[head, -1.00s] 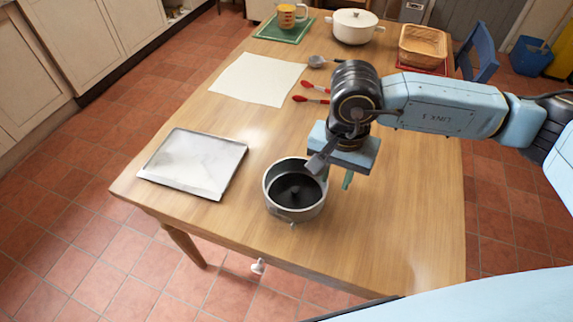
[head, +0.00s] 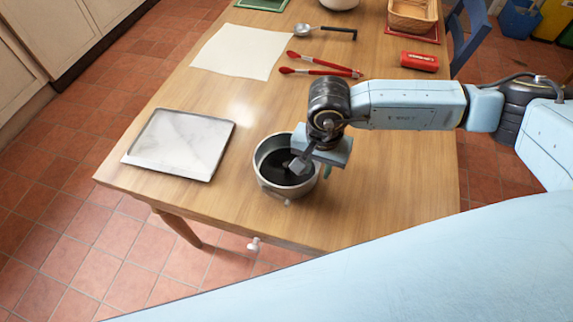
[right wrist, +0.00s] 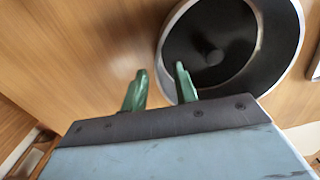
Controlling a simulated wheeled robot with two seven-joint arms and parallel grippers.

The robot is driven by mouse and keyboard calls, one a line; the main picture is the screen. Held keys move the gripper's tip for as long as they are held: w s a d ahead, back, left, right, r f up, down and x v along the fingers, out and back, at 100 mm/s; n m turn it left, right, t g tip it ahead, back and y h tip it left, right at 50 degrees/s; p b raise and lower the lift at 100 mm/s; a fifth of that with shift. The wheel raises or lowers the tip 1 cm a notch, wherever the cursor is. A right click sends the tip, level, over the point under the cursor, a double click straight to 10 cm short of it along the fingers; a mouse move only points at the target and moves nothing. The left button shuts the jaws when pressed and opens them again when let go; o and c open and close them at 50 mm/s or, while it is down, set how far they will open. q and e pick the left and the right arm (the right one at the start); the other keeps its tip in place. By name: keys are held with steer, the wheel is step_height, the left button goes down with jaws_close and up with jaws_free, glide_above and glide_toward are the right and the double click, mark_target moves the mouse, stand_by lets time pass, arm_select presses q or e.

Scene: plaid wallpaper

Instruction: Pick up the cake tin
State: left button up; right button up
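The cake tin (head: 264,178) is a round metal tin with a dark inside and a small post in its middle. It stands upright on the wooden table near the front edge. My right gripper (right wrist: 160,72) is over the tin's right side; in the head view its wrist hides part of the rim. In the right wrist view its two green fingers are apart with nothing between them, and the tin (right wrist: 283,75) lies just beyond, one fingertip overlapping its rim in the picture. I cannot tell whether they touch. My left gripper is not in view.
A marble-topped tray (head: 180,145) lies left of the tin on the table (head: 370,215). A cream cloth (head: 240,50), red-handled tongs (head: 320,70), a ladle (head: 303,29), a red can (head: 419,61) and a basket (head: 412,15) lie farther back. The table right of the tin is clear.

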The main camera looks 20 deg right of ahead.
step_height(320, 180, down, 3)
steer(key=shift+r, duration=0.1)
jaws_close()
stand_by(0.3)
